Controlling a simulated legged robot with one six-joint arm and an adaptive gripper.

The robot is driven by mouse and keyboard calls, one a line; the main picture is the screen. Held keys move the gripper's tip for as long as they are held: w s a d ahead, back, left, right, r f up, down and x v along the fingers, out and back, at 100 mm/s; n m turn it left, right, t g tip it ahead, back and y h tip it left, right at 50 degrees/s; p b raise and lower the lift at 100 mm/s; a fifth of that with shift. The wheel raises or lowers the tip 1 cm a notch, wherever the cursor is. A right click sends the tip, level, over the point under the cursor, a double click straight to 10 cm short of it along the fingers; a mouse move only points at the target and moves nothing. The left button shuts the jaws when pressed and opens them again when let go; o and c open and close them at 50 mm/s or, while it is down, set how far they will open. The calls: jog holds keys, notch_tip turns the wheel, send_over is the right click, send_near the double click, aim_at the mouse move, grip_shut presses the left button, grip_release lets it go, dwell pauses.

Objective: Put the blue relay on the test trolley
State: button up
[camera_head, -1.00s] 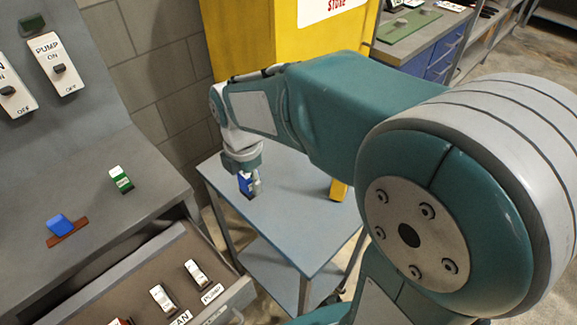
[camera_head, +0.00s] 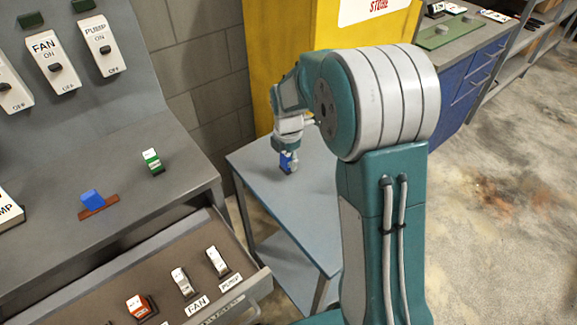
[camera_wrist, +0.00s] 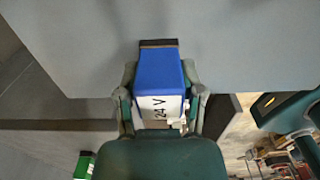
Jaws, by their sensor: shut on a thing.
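The blue relay (camera_head: 286,162) is upright in my gripper (camera_head: 290,153), over the far part of the test trolley's grey-blue top (camera_head: 312,215). In the wrist view the blue relay (camera_wrist: 158,72) has a white face marked "24 V" and a dark base. My gripper's fingers (camera_wrist: 160,100) are shut on its two sides. The relay's base is at or just above the trolley top (camera_wrist: 250,40); I cannot tell whether they touch. My arm hides the trolley's right part.
A green relay (camera_head: 152,161) and a blue block on a brown base (camera_head: 91,199) are on the grey bench. An open drawer (camera_head: 215,255) with several relays juts out beside the trolley. A yellow cabinet (camera_head: 330,30) stands behind. The visible trolley top is otherwise clear.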

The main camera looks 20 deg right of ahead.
aim_at(287, 167)
jog(key=f, duration=0.2)
jog(key=shift+s+a+f, duration=0.1)
jog(key=shift+a+f, duration=0.15)
jog(key=shift+f, duration=0.15)
jog(key=shift+d+f, duration=0.15)
jog(key=shift+d, duration=0.2)
jog(key=o, duration=1.2)
jog(key=shift+a, duration=0.1)
jog(key=shift+a, duration=0.15)
